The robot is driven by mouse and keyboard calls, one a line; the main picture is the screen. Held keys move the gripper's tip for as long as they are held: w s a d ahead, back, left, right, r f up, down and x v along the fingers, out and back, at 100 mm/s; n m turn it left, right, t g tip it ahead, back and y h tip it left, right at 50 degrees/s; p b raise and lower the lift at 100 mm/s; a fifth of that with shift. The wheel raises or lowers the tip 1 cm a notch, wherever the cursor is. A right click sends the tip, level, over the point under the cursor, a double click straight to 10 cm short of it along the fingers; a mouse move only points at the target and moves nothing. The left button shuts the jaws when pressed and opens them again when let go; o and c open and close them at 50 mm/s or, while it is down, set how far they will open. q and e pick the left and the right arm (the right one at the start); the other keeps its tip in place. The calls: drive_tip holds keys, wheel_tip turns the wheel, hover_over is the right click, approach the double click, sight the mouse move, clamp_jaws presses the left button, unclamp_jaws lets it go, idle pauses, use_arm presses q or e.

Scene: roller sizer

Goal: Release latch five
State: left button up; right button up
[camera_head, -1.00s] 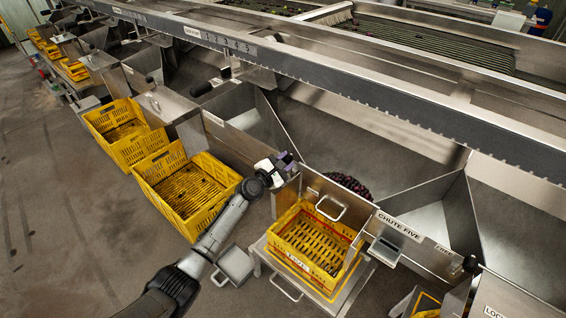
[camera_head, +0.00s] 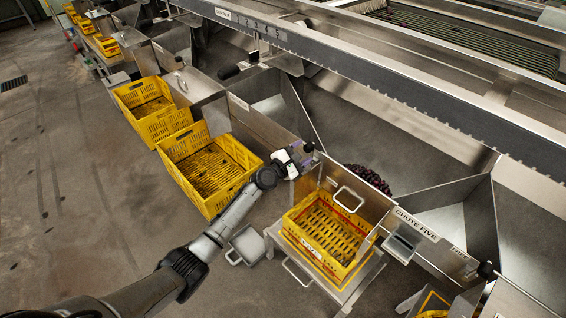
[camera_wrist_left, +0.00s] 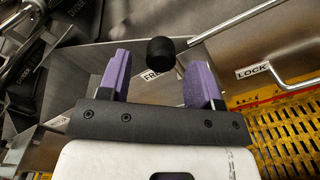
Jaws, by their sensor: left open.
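My left gripper (camera_head: 303,155) is open at the left corner of the chute marked with the "CHUTE FIVE" sign (camera_head: 418,225). In the left wrist view its two purple fingers (camera_wrist_left: 160,65) stand apart, with a black round knob (camera_wrist_left: 161,51) between and just beyond their tips, not visibly gripped. A "FREE" label (camera_wrist_left: 156,76), partly hidden, is behind the knob, and a "LOCK" label (camera_wrist_left: 253,71) is to the right. In the head view the gripper hides this knob. My right gripper is not in view.
A yellow crate (camera_head: 300,246) stands on a metal stand below the chute's front panel, which has a metal handle (camera_head: 349,199). Dark red round produce (camera_head: 368,178) lies behind the panel. More yellow crates (camera_head: 207,205) stand left. A metal rail (camera_head: 390,95) runs above.

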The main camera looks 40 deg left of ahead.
use_arm(q)
drive_tip(key=s+a+p, duration=0.1)
drive_tip(key=s+p, duration=0.2)
drive_tip(key=s, duration=0.8)
drive_tip(key=shift+s+a, duration=0.15)
drive_tip(key=shift+s, duration=0.05)
